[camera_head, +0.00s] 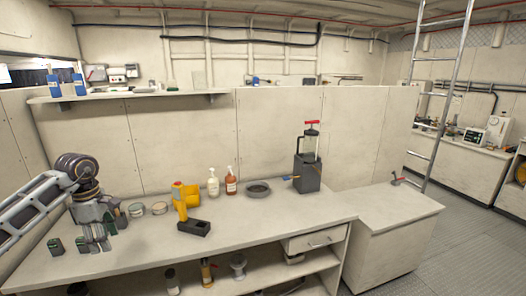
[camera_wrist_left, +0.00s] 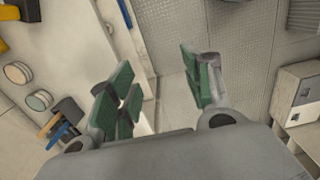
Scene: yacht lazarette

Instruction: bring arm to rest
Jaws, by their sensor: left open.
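My left arm comes in from the left in the head view, and its gripper (camera_head: 80,242) hangs low over the left end of the white workbench (camera_head: 260,228). In the left wrist view the two green-padded fingers (camera_wrist_left: 160,92) are spread wide apart, with nothing between them. I cannot tell how far the fingertips are from the bench top. My right arm and gripper are not in view.
Two round tins (camera_head: 159,208), a yellow tool (camera_head: 187,197), bottles (camera_head: 231,182), a dark bowl (camera_head: 258,189) and a pump on a grey block (camera_head: 308,172) stand along the bench. Its front right is clear. A ladder (camera_head: 437,95) rises at the right.

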